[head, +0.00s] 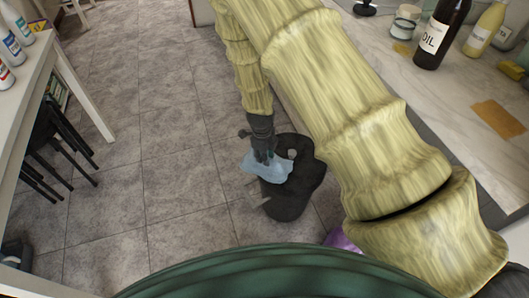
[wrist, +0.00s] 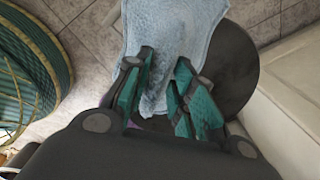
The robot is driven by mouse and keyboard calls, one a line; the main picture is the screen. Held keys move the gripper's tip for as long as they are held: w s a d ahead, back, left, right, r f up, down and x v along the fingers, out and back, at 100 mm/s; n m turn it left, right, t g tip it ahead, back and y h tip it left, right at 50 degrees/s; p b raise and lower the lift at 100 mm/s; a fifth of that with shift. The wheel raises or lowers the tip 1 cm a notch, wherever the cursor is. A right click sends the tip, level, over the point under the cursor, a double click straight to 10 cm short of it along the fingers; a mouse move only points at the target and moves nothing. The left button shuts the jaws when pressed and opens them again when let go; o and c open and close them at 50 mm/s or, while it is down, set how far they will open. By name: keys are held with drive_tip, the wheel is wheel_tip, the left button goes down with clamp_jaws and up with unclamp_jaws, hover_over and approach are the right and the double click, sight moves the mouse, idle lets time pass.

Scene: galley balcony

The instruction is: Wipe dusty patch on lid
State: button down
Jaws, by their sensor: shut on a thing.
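My gripper (head: 264,157) is shut on a light blue cloth (head: 262,167), low over the floor in the head view. In the wrist view my gripper (wrist: 165,57) has the cloth (wrist: 175,22) bunched between its teal fingers, with the rest spread out beyond the tips. A dark bin-like object with a rounded dark lid (head: 309,163) is under and beside the cloth. Its dark round surface also shows in the wrist view (wrist: 232,70). A small pale spot (head: 292,153) shows beside the cloth; I cannot tell if it is dust. Whether the cloth touches the lid is unclear.
A marble counter (head: 440,95) runs along the right, with a dark oil bottle (head: 440,35), a yellow bottle (head: 484,28) and a jar (head: 404,22). A white table (head: 40,50) with several bottles and black stools (head: 58,145) stand left. The tiled floor (head: 150,120) between is clear.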

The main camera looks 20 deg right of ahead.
drive_tip(key=shift+d+f, duration=0.1)
drive_tip(key=shift+f, duration=0.7)
idle(0.4)
